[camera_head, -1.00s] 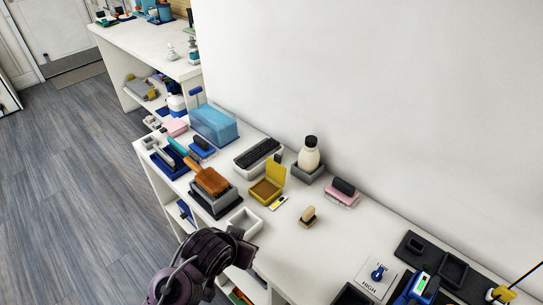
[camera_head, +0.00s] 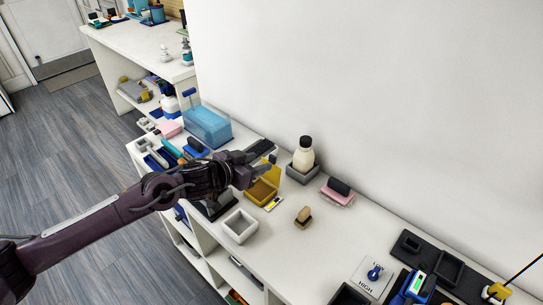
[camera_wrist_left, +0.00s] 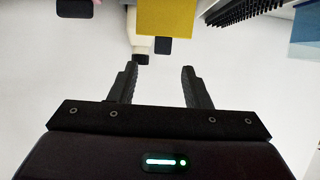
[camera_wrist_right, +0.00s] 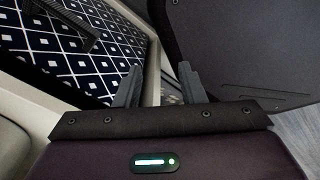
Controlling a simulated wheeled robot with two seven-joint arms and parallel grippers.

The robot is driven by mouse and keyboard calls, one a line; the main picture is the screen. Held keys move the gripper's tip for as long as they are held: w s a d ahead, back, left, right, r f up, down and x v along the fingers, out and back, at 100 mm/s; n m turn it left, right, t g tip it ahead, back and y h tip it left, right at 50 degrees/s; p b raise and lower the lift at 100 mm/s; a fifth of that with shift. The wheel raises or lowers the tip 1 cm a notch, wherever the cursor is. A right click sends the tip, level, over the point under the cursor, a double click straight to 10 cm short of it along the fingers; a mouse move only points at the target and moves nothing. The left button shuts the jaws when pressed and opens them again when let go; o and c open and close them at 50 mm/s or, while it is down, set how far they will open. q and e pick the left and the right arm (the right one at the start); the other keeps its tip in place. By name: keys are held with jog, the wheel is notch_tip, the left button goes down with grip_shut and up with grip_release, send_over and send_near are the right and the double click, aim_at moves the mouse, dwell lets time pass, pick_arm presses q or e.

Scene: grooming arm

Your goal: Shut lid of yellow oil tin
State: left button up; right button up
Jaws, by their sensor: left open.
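The yellow oil tin (camera_head: 261,193) stands on the white counter with its lid (camera_head: 276,174) raised, partly hidden by my left gripper (camera_head: 266,164). My left gripper is open and empty, over the tin beside the raised lid. In the left wrist view the yellow lid (camera_wrist_left: 167,17) shows at the top, just beyond the parted fingertips (camera_wrist_left: 159,75). I cannot tell whether a finger touches it. My right gripper (camera_wrist_right: 159,72) shows only in its own wrist view, with fingers apart and nothing between them.
A cream bottle (camera_head: 303,156) in a grey holder stands right of the tin. An empty white tray (camera_head: 239,226) is in front, and a small tan brush (camera_head: 303,216) lies to the right. A blue translucent box (camera_head: 208,124) stands behind left. The wall closes off the back.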

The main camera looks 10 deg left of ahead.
aim_at(272, 157)
pick_arm(q)
jog(key=x, duration=0.7)
jog(key=shift+w, duration=0.45)
jog(key=shift+c, duration=0.3)
grip_shut()
